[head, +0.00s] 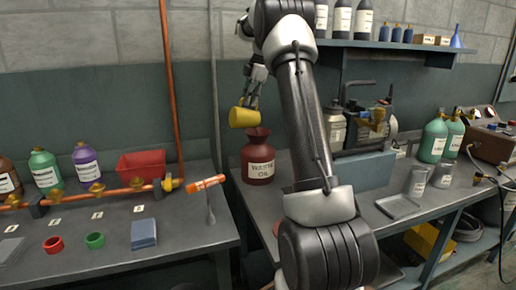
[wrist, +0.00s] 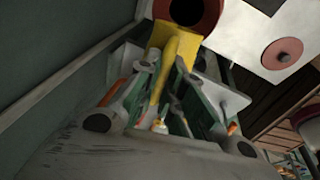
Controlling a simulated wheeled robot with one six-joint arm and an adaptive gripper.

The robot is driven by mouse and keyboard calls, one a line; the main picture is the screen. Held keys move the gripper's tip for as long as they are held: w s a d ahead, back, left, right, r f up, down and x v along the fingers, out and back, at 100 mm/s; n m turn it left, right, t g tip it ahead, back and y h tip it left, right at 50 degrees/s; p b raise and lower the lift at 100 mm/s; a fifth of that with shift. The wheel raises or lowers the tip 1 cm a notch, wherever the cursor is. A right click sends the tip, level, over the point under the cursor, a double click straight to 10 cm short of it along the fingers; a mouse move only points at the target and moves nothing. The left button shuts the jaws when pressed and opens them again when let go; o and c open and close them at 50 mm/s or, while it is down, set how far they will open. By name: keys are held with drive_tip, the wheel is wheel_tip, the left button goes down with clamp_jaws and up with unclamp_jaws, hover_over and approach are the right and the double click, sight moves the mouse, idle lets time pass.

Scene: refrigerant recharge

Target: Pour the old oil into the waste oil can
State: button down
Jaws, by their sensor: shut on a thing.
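The yellow cup (head: 243,117) is tipped almost onto its side above the dark red waste oil can (head: 259,162). The can stands upright on the bench and its label reads "waste oil". My gripper (head: 252,98) is shut on the cup and holds it just over the can's flared mouth. In the wrist view my gripper (wrist: 165,100) has the yellow cup (wrist: 178,42) between its fingers. A red rim with a dark opening, likely the can (wrist: 210,18), shows beyond it. No stream of oil is visible, and the inside of the cup is hidden.
A red bin (head: 141,166) and labelled bottles stand at left. A blue-grey block (head: 365,171), metal cups (head: 417,182) and green bottles (head: 433,138) are at right. A shelf (head: 385,45) hangs above.

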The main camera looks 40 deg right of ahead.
drive_tip(key=shift+s+d+r+t+y, duration=0.1)
drive_tip(key=shift+d+t+y, duration=0.05)
drive_tip(key=shift+d+y, duration=0.55)
drive_tip(key=shift+s+d+t+y, duration=0.15)
drive_tip(key=shift+d+y, duration=0.35)
drive_tip(key=shift+d, duration=0.25)
wheel_tip(320, 180, up, 7)
drive_tip(key=d+y, duration=0.1)
drive_tip(key=shift+s+d+r+y, duration=0.15)
drive_tip(key=shift+d+y, duration=0.15)
drive_tip(key=shift+d, duration=0.05)
